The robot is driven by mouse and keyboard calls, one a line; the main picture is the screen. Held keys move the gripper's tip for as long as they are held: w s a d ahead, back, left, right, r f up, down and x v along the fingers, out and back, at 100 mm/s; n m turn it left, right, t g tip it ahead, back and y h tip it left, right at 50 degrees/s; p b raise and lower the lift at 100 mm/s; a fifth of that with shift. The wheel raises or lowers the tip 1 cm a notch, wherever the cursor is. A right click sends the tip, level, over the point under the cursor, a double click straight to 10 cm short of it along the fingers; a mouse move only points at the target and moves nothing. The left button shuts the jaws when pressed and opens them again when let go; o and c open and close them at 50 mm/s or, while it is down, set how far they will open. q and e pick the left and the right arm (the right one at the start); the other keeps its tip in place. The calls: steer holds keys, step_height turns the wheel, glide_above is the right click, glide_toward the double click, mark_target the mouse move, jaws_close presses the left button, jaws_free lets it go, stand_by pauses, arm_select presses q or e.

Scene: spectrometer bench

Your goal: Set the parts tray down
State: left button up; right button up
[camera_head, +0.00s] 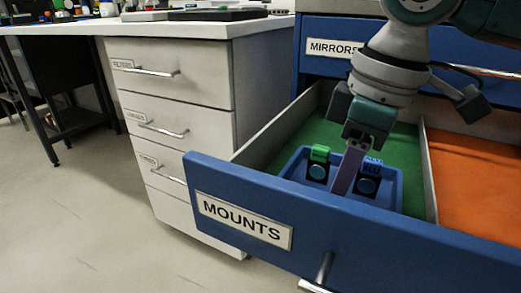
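The blue parts tray (297,164) is inside the open drawer, over its green-lined left part. It carries a mount with a green top (319,163) at left and a dark mount with a blue label (368,180) at right. A purple-grey bar (346,172) runs between them, apparently the tray's handle. My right gripper (356,146) comes down from the upper right and looks shut on the top of this bar. The fingertips are partly hidden. Whether the tray's underside touches the drawer floor is hidden by the drawer front. My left gripper is not in view.
The drawer front labelled MOUNTS (243,220) stands in the foreground. A grey divider (429,170) separates the green floor from an orange-lined part (475,185), which looks empty. A closed MIRRORS drawer (335,49) is above. A white cabinet (180,85) stands at left.

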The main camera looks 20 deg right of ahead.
step_height(320, 180, up, 10)
steer(key=s+d+p, duration=0.1)
steer(key=p, duration=0.2)
steer(key=shift+r+p, duration=0.2)
steer(key=shift+p, duration=0.15)
steer(key=shift+s+d, duration=0.15)
